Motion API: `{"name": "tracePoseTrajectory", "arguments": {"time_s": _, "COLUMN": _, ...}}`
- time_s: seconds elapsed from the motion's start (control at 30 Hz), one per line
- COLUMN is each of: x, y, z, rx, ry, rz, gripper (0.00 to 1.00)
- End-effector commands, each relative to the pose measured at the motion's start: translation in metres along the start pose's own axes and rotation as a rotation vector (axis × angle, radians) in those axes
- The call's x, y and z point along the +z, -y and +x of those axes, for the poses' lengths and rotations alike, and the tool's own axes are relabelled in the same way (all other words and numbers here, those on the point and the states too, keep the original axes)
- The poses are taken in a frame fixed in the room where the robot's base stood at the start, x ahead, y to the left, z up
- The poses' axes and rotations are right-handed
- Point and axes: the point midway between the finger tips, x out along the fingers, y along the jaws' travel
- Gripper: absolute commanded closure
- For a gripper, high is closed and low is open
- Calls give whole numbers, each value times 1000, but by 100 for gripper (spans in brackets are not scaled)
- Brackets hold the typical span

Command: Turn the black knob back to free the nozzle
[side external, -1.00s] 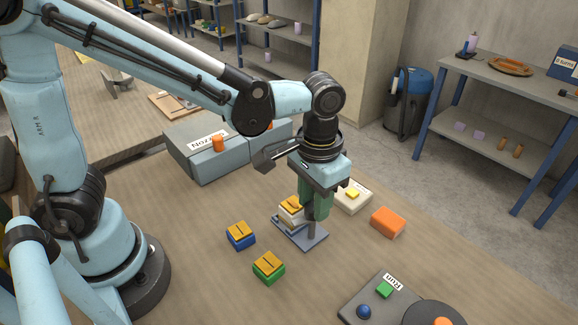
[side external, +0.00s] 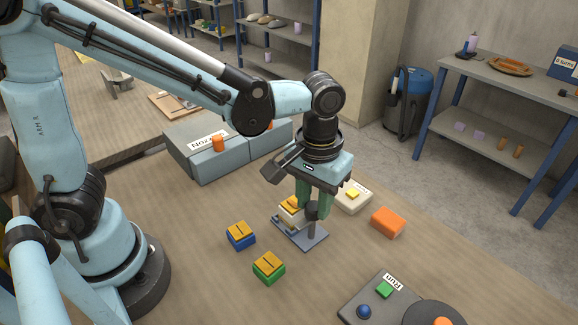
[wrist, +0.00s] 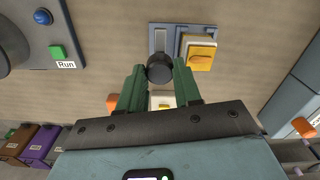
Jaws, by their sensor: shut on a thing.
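The black knob (side external: 312,210) sits on top of a post on a small blue-grey plate (side external: 309,243). It shows as a dark disc in the wrist view (wrist: 159,70). My gripper (side external: 314,210) points down with its green fingers on either side of the knob, shut on it. In the wrist view the fingertips (wrist: 159,72) flank the knob. A pale block with an orange top (side external: 291,208) stands on the plate beside the post; in the wrist view its orange top (wrist: 201,58) lies right of the knob. No nozzle can be made out separately.
A blue block (side external: 240,236) and a green block (side external: 268,268), both orange-topped, lie in front. An orange block (side external: 388,222) and a cream box with a yellow button (side external: 352,195) stand right. The Run panel (side external: 372,303) is at the front right. Grey boxes (side external: 205,162) stand behind.

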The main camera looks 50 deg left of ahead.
Motion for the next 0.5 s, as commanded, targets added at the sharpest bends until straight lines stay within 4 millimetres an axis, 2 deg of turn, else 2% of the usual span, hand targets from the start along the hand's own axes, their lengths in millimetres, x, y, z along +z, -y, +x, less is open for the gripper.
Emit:
{"name": "tracePoseTrajectory", "arguments": {"time_s": 0.07, "x": 0, "y": 0, "z": 0, "rx": 0, "ry": 1, "rz": -2, "gripper": 97}}
{"name": "tracePoseTrajectory", "arguments": {"time_s": 0.1, "x": 0, "y": 0, "z": 0, "rx": 0, "ry": 1, "rz": -1, "gripper": 65}}
{"name": "tracePoseTrajectory", "arguments": {"time_s": 0.27, "x": 0, "y": 0, "z": 0, "rx": 0, "ry": 1, "rz": -1, "gripper": 41}}
{"name": "tracePoseTrajectory", "arguments": {"time_s": 0.5, "x": 0, "y": 0, "z": 0, "rx": 0, "ry": 0, "rz": 0, "gripper": 41}}
